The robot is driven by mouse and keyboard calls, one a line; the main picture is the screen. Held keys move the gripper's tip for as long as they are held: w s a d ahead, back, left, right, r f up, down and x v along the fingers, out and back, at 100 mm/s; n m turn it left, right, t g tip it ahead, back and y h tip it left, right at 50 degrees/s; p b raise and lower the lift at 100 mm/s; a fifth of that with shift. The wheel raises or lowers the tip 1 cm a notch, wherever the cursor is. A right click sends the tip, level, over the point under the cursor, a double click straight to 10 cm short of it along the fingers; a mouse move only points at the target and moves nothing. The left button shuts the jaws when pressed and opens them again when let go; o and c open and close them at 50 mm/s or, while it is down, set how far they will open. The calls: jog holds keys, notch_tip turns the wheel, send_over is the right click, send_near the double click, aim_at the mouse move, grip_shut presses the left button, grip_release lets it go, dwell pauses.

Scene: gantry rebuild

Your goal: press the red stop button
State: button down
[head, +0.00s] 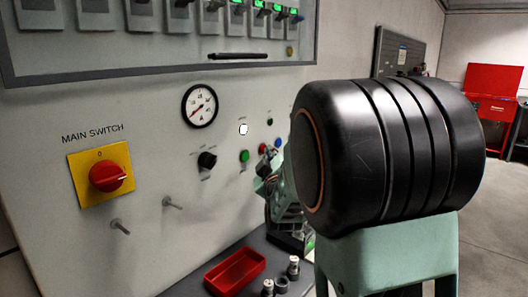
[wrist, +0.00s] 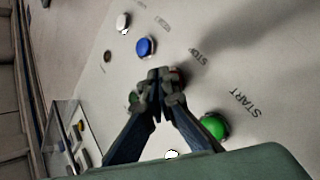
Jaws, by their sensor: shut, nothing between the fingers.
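The red stop button (wrist: 178,73) shows in the wrist view as a small red edge beside the STOP label, mostly hidden behind my fingertips. My gripper (wrist: 160,76) is shut and empty, its tips right over the button. I cannot tell if they touch it. In the head view the red button (head: 262,148) sits on the pale panel between a green and a blue button. My gripper (head: 267,168) is close in front, partly hidden by my arm.
The green START button (wrist: 214,126) and the blue button (wrist: 146,46) flank the fingers. A yellow main switch (head: 104,176) with a red knob, a dial gauge (head: 199,105) and two pegs are further left. A red tray (head: 236,271) lies on the ledge below.

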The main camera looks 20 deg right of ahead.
jog(key=shift+s+d, duration=0.3)
jog(key=shift+s, duration=0.1)
jog(key=s+d, duration=0.1)
jog(key=s+d+b, duration=0.1)
jog(key=s+b, duration=0.1)
jog(key=s, duration=0.1)
jog(key=shift+s+d, duration=0.1)
jog(key=shift+d, duration=0.3)
jog(key=shift+f, duration=0.1)
dwell(0.4)
